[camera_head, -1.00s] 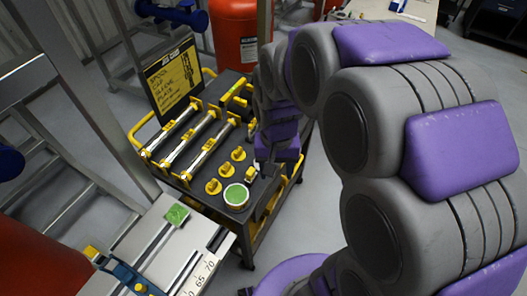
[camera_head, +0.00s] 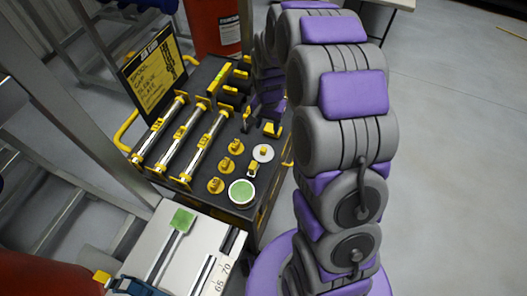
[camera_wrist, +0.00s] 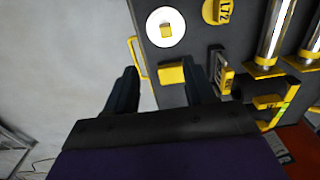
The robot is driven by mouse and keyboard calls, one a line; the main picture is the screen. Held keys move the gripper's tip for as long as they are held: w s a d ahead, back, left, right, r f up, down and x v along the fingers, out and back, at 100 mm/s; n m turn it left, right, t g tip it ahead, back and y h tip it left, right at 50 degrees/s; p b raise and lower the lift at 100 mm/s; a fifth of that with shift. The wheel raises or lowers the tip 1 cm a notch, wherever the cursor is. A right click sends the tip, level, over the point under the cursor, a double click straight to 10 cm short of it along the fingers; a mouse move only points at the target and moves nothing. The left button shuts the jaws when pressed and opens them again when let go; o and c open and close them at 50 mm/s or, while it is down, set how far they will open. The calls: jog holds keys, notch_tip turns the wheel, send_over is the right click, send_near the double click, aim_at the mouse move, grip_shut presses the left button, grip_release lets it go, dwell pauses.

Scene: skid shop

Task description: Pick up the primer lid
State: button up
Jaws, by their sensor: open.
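A white round lid with a yellow square knob (camera_head: 263,153), seemingly the primer lid, lies flat on the dark cart top near its right edge. It also shows at the top of the wrist view (camera_wrist: 152,31). An open pot of green paint (camera_head: 242,193) stands nearer than the lid, at the cart's front corner. My gripper (camera_wrist: 160,68) is open and empty above the cart edge, with its two dark fingers spread apart. The lid is beyond the fingertips, not between them. In the head view my arm partly hides the gripper.
The cart top (camera_head: 228,205) also holds several yellow knobbed caps (camera_head: 216,185) and metal spools (camera_head: 205,147). A yellow block (camera_wrist: 171,73) shows between the fingers in the wrist view. A measuring bench (camera_head: 205,225) stands in front. Floor is clear at right.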

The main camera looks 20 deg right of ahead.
jog(key=b, duration=0.2)
send_over(263, 149)
notch_tip(263, 149, down, 10)
jog(key=shift+s+a+r, duration=0.1)
jog(key=shift+s, duration=0.05)
jog(key=shift+d+f, duration=0.2)
jog(key=shift+f, duration=0.05)
jog(key=f, duration=0.1)
jog(key=f+b, duration=0.1)
jog(key=f, duration=0.2)
jog(key=shift+w+d+f+b, duration=0.2)
jog(key=shift+d+b, duration=0.05)
jog(key=shift+b, duration=0.05)
jog(key=shift+a+f, duration=0.15)
jog(key=shift+a, duration=0.45)
jog(key=shift+c, duration=0.6)
jog(key=shift+d, duration=0.5)
jog(key=c, duration=0.6)
grip_shut()
jog(key=shift+a, duration=0.2)
